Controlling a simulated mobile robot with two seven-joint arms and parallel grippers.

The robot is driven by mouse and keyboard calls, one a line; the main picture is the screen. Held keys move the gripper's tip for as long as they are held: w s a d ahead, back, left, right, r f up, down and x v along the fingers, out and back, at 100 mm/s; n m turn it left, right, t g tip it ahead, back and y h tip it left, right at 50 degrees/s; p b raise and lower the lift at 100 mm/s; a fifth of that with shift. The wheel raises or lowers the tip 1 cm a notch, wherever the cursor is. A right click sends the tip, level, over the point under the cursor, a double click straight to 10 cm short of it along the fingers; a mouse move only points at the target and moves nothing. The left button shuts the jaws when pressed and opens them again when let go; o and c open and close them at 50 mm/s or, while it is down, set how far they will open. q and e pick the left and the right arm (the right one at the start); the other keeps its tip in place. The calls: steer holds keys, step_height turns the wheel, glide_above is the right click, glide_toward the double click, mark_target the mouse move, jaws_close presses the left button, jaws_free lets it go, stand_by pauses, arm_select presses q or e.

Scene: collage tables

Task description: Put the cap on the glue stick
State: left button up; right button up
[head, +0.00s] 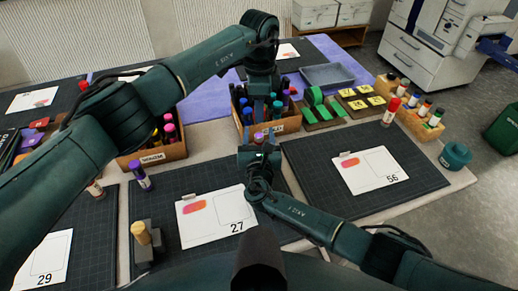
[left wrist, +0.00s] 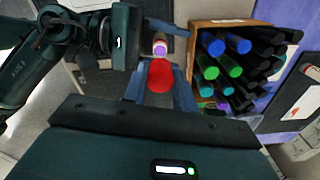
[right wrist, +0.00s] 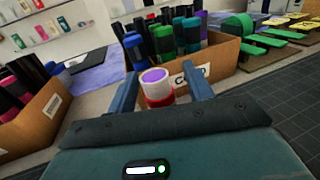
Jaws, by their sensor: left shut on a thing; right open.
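The glue stick (right wrist: 157,86) is uncapped, with a purple glue tip, a white upper part and red lower down. It stands between my right gripper's open fingers (right wrist: 160,92), with gaps at both sides. The glue stick's top also shows in the left wrist view (left wrist: 160,48) and in the head view (head: 258,138). My left gripper (left wrist: 161,88) is shut on the red cap (left wrist: 160,75), pointing down. In that view the cap appears just below the glue stick's top and apart from it. The glue stick's base is hidden.
A cardboard box of markers (head: 280,127) stands just behind the grippers, and another box (head: 165,155) is to its left. A card marked 27 (head: 217,215) lies on a dark mat. The right mat (head: 430,160) has free room.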

mark_target(258, 135)
steer(key=shift+c, duration=0.3)
jaws_close()
arm_select(q)
steer(key=shift+f, duration=2.5)
steer(key=shift+f, duration=0.1)
steer(key=shift+f, duration=0.8)
steer(key=shift+f, duration=0.45)
steer(key=shift+a+f, duration=0.15)
steer(key=shift+f, duration=0.35)
steer(key=shift+c, duration=0.5)
arm_select(e)
steer(key=shift+a+r, duration=0.1)
steer(key=shift+a, duration=0.05)
arm_select(q)
steer(key=shift+r, duration=0.2)
